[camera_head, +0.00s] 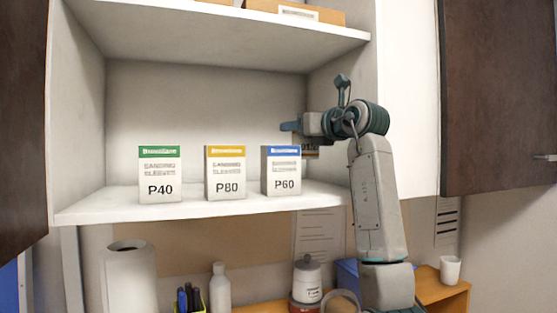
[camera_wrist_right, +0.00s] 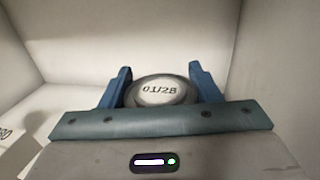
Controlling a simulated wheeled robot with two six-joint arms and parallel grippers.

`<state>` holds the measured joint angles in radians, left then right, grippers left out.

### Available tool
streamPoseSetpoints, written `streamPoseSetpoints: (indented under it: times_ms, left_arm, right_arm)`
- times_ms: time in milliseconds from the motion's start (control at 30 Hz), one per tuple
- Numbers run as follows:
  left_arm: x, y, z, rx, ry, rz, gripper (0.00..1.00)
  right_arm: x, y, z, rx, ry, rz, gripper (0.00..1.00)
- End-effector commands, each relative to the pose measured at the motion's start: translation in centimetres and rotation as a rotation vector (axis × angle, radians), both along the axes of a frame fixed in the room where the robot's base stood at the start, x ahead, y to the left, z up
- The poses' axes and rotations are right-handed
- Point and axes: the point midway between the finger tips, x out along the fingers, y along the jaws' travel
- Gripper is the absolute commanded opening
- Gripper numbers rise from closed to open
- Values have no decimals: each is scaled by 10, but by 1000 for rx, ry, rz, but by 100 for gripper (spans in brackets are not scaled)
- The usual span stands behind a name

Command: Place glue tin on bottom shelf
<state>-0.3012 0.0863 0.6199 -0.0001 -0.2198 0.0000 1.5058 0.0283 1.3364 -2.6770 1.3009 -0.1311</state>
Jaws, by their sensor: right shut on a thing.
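My right gripper (camera_wrist_right: 162,88) is shut on the glue tin, with one blue finger on each side of it. In the right wrist view the tin's round pale lid (camera_wrist_right: 160,90) is marked "01/28" or similar. In the head view my right gripper (camera_head: 290,127) reaches into the cabinet above the lower shelf board (camera_head: 225,208), near its right end. A small part of the tin's dark and orange label (camera_head: 311,148) shows below the gripper, just right of the P60 box. The rest is hidden; I cannot tell whether its base touches the shelf. My left gripper is not in view.
Three sanding sleeve boxes, P40 (camera_head: 160,174), P80 (camera_head: 225,173) and P60 (camera_head: 281,171), stand along the shelf. The cabinet's right wall is close to my right arm. An upper shelf (camera_head: 220,32) spans above. A paper roll (camera_head: 130,280) and a bottle (camera_head: 219,290) stand below.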

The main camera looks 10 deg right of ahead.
Motion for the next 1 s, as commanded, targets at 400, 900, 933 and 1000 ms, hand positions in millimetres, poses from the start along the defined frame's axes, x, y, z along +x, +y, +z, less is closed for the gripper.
streamPoseSetpoints:
  times_ms: [400,900,933,1000]
  left_arm:
    - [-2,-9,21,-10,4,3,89]
    - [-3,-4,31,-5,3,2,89]
    - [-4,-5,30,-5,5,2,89]
    - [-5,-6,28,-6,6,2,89]
  right_arm:
    - [0,0,-39,1,1,0,27]
    - [0,0,-65,0,-1,1,27]
    - [0,0,-65,0,-1,1,27]
    - [0,0,-68,0,-1,1,27]
